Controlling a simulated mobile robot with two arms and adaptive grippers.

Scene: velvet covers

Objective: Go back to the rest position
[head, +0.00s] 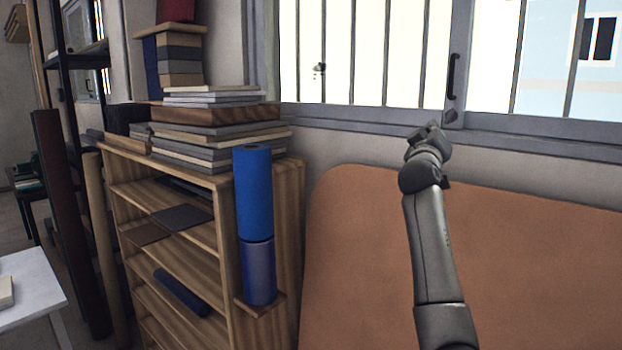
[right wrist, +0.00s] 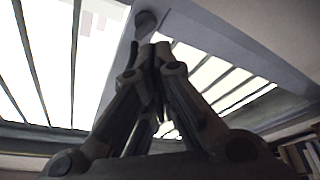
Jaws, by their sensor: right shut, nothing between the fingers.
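My right arm reaches up on the right side of the head view, in front of a brown panel. My right gripper (head: 430,132) is at its top end, in front of the lower window frame. In the right wrist view the fingers of my right gripper (right wrist: 157,50) come together at the tips, with nothing between them. The window bars show behind the fingers. My left gripper is in neither view.
A wooden shelf (head: 292,230) stands left of my arm, with stacked boards (head: 215,140) on top. A blue roll (head: 253,192) stands upright at its side. A brown panel (head: 360,240) leans below the window (head: 380,50). A white table (head: 35,285) is at far left.

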